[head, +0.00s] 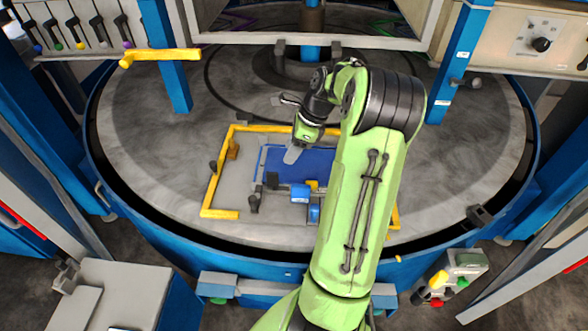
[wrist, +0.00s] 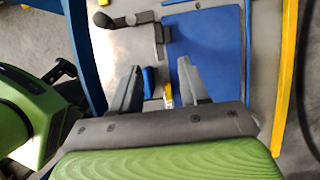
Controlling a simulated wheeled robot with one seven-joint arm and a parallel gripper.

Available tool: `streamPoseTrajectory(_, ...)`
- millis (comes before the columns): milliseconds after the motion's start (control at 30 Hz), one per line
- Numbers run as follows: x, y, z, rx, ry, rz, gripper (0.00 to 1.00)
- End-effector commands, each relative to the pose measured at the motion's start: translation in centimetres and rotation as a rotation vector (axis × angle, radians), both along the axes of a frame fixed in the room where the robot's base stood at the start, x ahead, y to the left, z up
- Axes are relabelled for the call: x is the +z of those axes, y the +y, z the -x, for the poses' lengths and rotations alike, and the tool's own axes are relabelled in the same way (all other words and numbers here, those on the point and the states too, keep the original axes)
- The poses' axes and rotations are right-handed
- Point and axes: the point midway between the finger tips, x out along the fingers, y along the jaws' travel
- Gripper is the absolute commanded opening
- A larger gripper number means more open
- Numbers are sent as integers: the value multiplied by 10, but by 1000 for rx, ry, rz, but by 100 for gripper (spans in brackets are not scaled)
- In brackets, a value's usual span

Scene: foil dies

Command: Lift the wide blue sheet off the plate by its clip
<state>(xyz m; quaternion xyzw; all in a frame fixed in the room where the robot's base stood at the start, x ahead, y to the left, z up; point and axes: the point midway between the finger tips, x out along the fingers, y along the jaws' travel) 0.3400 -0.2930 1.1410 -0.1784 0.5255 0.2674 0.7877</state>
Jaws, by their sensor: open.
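The wide blue sheet (head: 285,163) lies flat on the grey plate (head: 228,187) inside a yellow frame; my arm covers its right part. It also shows in the wrist view (wrist: 214,50), right of centre. A small dark piece (head: 272,181) stands at its left front edge; a dark piece at the sheet's edge also shows in the wrist view (wrist: 165,32). I cannot tell for sure which piece is the clip. My gripper (head: 292,155) is over the sheet. In the wrist view its fingers (wrist: 160,88) are apart, with nothing held between them.
The yellow frame (head: 212,188) borders the plate. The round grey table is bare left of the frame.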

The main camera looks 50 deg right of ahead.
Motion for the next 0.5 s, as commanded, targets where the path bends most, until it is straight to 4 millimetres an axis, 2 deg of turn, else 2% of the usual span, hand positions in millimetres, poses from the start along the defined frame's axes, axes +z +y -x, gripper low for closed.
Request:
streamPoseTrajectory(33, -16, 4, -3, 1, 4, -4, 45)
streamPoseTrajectory(133, -39, 10, -11, 3, 4, -3, 45)
streamPoseTrajectory(367, -67, 17, -21, 3, 2, 0, 45)
streamPoseTrajectory(500, -92, 24, -29, 4, 4, -2, 45)
